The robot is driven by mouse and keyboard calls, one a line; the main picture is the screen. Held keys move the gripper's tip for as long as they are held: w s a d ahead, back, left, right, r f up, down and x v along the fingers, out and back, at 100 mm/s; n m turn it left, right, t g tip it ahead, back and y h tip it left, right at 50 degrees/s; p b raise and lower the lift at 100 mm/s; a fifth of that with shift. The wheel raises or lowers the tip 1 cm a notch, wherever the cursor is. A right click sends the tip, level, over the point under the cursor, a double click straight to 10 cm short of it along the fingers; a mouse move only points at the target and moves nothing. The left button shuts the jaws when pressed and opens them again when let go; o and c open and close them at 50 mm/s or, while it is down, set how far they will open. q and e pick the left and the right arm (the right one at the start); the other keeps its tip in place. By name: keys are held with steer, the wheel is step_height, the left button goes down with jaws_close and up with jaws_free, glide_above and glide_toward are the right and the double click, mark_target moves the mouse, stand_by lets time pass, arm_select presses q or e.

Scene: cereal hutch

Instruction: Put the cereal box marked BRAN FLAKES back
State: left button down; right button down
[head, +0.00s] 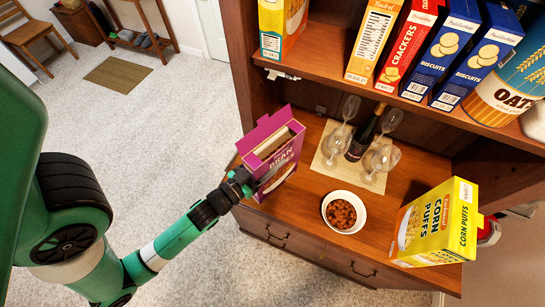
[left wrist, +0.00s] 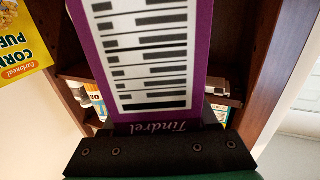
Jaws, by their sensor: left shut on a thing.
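The purple BRAN FLAKES box (head: 273,155) is at the left end of the hutch counter (head: 312,190), with its top flaps open. My left gripper (head: 245,181) is shut on its near side, low on the box. In the left wrist view the box's side panel (left wrist: 150,60), with its printed table, fills the middle, right in front of the gripper (left wrist: 160,135). I cannot tell whether the box's bottom touches the counter. The fingertips are largely hidden by the box. My right gripper is not in view.
A white bowl of brown cereal (head: 344,212) stands right of the box. Glasses and a dark bottle (head: 365,135) stand behind on a mat. A yellow CORN PUFFS box (head: 437,222) is at the right. The upper shelf (head: 400,105) holds several boxes and a large OATS canister (head: 510,80).

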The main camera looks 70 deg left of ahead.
arm_select(q)
steer(key=f+b, duration=0.2)
steer(key=f, duration=0.1)
steer(key=w+f+b, duration=0.1)
steer(key=f, duration=0.1)
steer(key=shift+w+a+b, duration=0.1)
steer(key=shift+a+b, duration=0.25)
steer(key=shift+c, duration=0.8)
jaws_free()
steer(key=b+v, duration=0.6)
steer(key=v, duration=0.6)
